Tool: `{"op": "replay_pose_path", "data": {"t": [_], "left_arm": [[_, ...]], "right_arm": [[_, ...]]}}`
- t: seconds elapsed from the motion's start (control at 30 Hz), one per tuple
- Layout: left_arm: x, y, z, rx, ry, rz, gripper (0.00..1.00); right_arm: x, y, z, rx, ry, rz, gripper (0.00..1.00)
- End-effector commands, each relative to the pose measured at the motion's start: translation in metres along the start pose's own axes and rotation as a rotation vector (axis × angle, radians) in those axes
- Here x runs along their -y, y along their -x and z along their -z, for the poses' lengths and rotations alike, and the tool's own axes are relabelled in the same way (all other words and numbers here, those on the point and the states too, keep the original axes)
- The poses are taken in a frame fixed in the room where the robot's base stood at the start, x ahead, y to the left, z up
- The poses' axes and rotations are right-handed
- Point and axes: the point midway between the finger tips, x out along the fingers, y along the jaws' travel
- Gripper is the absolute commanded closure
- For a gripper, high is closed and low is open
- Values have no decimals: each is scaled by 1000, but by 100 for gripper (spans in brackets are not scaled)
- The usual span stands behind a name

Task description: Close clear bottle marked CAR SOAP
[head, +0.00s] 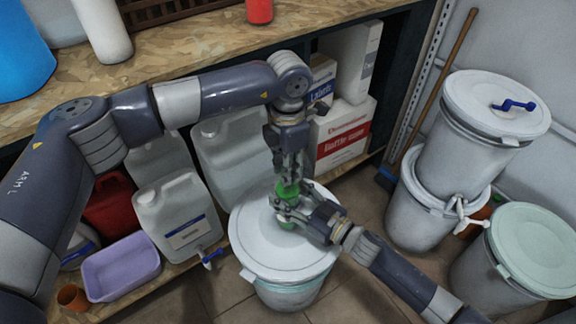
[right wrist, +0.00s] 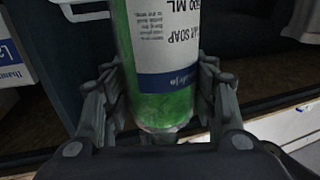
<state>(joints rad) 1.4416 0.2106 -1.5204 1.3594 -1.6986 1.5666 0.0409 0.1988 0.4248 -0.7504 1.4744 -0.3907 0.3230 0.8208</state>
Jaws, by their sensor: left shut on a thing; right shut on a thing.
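The clear bottle (head: 288,190) with green liquid stands over the white drum lid (head: 262,252). In the right wrist view the bottle (right wrist: 165,105) shows a white label reading CAR SOAP, upside down in that picture. My right gripper (head: 287,209) is shut on the bottle's body from the right, with fingers on both sides. My left gripper (head: 287,176) points straight down at the bottle's top, directly above the right gripper. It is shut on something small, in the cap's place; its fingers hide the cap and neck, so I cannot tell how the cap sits.
A lidded drum (head: 495,105) is stacked on another drum at the right, and a pale green-lidded drum (head: 540,245) stands nearer. Several jugs, including a white jug (head: 177,215), and a purple tub (head: 120,268) crowd the low shelf at left. A wooden worktop (head: 190,55) runs behind.

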Motion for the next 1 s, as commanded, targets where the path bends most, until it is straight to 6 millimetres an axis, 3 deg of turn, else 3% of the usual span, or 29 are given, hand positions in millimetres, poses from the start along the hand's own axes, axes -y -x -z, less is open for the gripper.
{"op": "replay_pose_path", "data": {"t": [0.07,0.2,0.23,0.3,0.33,0.73,0.87,1.0], "left_arm": [[-1,0,1,-1,-92,-2,100],[-1,0,1,-1,-79,-2,100],[-1,0,1,-1,-79,-2,70],[-1,0,1,-1,-78,-2,54],[-1,0,1,-1,-78,-2,51],[-1,6,0,1,-77,-2,51],[-1,24,-1,2,-77,-3,51],[-1,55,-1,3,-77,-4,51]], "right_arm": [[0,0,0,0,-1,0,100],[0,0,0,0,-1,0,100],[0,0,0,0,-1,0,100],[0,0,0,0,-1,0,100],[0,0,0,0,-1,0,100],[0,0,0,0,0,0,100],[0,0,0,0,0,0,100],[0,0,0,0,0,0,100]]}}
